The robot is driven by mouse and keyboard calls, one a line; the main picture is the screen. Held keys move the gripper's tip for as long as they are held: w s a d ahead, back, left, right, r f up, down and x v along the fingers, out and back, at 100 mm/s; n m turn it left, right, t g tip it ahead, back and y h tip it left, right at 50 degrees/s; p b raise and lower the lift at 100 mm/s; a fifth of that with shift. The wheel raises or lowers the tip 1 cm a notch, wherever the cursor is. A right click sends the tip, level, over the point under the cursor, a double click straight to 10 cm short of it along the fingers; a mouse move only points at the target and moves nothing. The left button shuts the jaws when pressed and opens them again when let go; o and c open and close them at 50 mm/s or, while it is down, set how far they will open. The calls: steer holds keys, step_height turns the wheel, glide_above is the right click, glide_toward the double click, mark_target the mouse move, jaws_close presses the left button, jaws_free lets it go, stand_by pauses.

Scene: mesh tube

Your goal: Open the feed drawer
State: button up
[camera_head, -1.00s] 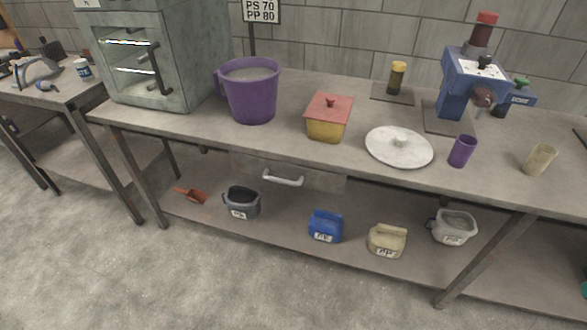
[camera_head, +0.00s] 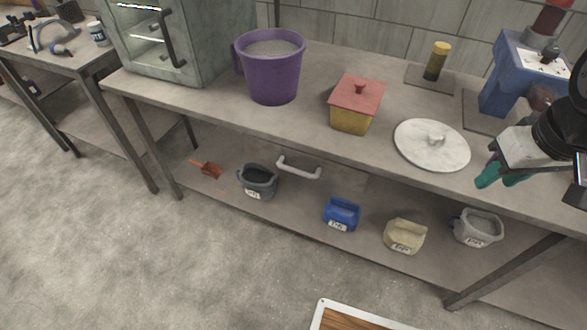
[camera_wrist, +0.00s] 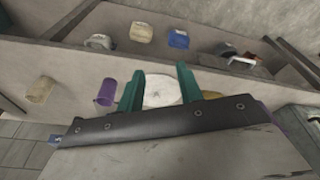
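The drawer (camera_head: 338,180) is set under the workbench top, and its front looks shut. Its pale bar handle (camera_head: 298,168) is on the front, above the lower shelf. My gripper (camera_head: 502,178) is at the right of the head view, over the bench's front edge, well to the right of the handle. Its two teal fingers also show in the wrist view (camera_wrist: 160,68), spread apart with nothing between them.
On the bench stand a purple bucket (camera_head: 270,80), a yellow box with a red lid (camera_head: 356,98), a round white lid (camera_head: 431,146) and a blue machine (camera_head: 515,80). The lower shelf holds a blue container (camera_head: 341,214) and several others.

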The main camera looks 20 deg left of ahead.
steer(key=w+a+f+n+y, duration=0.1)
steer(key=w+a+f+n, duration=0.3)
steer(key=w+a+f, duration=0.45)
steer(key=n+t+y, duration=0.9)
steer(key=n+t, duration=0.1)
steer(key=n, duration=0.6)
glide_toward(294, 169)
steer(key=w+a+f, duration=0.1)
steer(key=w, duration=0.1)
steer(key=x, duration=0.7)
steer(key=shift+w+a+f, duration=0.1)
steer(key=shift+w+a, duration=0.05)
steer(key=shift+a, duration=0.25)
jaws_close()
